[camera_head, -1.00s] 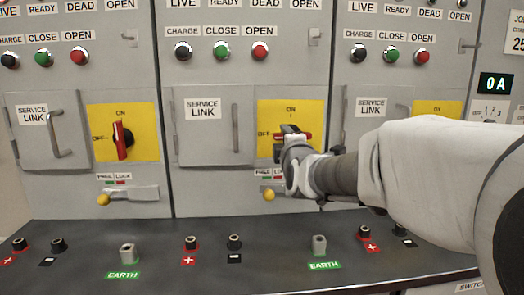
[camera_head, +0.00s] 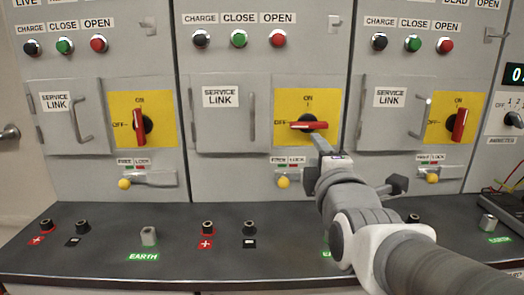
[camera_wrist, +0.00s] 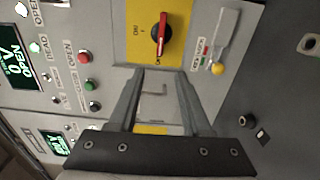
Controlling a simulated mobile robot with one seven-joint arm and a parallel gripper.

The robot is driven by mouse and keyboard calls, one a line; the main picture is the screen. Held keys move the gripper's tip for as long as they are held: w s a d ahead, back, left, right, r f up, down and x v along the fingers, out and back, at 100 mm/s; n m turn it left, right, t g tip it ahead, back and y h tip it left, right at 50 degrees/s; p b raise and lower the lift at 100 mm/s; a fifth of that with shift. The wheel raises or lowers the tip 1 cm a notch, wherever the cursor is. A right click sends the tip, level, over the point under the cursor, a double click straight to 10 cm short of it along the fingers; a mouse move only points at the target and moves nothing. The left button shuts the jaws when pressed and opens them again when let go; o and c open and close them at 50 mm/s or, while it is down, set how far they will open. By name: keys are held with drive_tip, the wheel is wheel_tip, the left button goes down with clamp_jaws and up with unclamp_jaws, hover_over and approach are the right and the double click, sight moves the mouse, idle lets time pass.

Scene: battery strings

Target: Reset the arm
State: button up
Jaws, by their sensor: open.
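My gripper (camera_wrist: 155,105) is open in the wrist view, with nothing between its two fingers. In the head view my arm reaches in from the lower right, and the gripper stands below and right of the middle cabinet's red rotary handle (camera_head: 309,126). That handle lies level across its yellow plate (camera_head: 292,98), pointing toward OFF. The gripper appears apart from it. In the wrist view a red rotary handle (camera_wrist: 158,34) sits beyond the fingers, clear of them.
Left (camera_head: 138,127) and right (camera_head: 459,125) cabinets have upright red handles. Yellow-knobbed levers (camera_head: 283,182) sit below the plates. The service link doors (camera_head: 222,108) are closed, with protruding handles. A dark shelf (camera_head: 110,262) with terminals and EARTH posts (camera_head: 148,236) runs along the front.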

drive_tip(key=shift+s, duration=0.35)
drive_tip(key=s+d+f+m+g, duration=0.2)
drive_tip(key=s+f+m+g, duration=1)
drive_tip(key=s+f+m, duration=0.45)
wheel_tip(320, 180, up, 22)
drive_tip(key=s+m+p, duration=0.1)
drive_tip(key=p, duration=2)
drive_tip(key=shift+s+d+f+m, duration=0.15)
drive_tip(key=shift+s+m, duration=0.2)
